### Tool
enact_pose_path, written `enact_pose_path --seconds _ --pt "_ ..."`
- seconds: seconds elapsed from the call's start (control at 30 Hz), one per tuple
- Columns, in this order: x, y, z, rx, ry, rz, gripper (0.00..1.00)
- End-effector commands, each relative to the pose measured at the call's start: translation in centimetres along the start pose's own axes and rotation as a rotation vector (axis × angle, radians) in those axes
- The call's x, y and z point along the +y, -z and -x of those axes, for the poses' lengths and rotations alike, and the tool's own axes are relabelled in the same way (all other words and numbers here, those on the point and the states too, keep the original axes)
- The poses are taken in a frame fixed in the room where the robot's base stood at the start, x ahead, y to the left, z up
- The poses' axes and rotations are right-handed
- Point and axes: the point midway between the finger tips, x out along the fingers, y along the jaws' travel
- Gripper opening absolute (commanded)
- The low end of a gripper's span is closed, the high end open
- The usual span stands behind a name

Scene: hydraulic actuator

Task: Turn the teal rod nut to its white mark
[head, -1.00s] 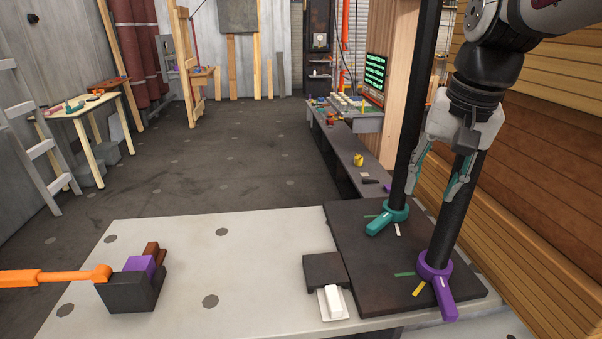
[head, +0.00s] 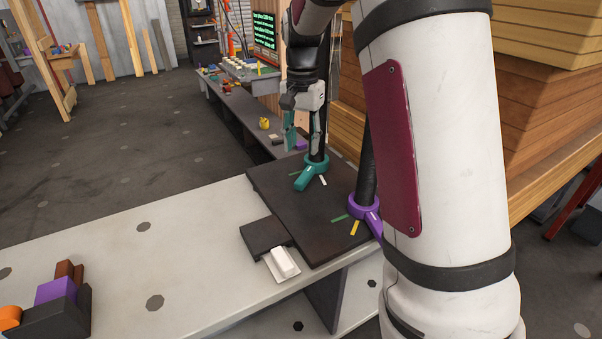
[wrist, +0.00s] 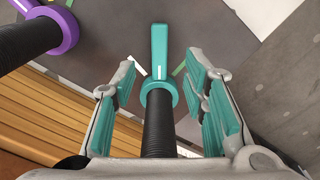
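The teal rod nut (head: 317,163) is a ring with one thick handle around the foot of a black rod, on a dark plate (head: 275,180). In the head view its handle points to the lower left, between a white mark (head: 323,181) on its right and a green mark (head: 295,174) on its left. The wrist view shows the nut (wrist: 159,95) with a small white line at the handle's base, and the white mark (wrist: 138,66) left of the handle. My gripper (wrist: 162,88) is open, its teal-padded fingers either side of the rod, apart from the nut.
A purple nut (head: 366,207) on a second black rod stands close by, with green and yellow marks. A dark block with a white switch (head: 284,262) sits at the plate's front edge. My arm hides the right of the bench.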

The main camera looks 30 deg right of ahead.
Motion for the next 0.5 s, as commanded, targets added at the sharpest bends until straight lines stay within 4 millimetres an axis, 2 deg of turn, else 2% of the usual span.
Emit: enact_pose_path --seconds 0.3,0.5 --pt "0.2 -0.1 -6.2 -0.003 -0.003 -0.001 0.40" --pt "0.1 -0.1 -8.7 -0.001 0.000 0.000 0.40"
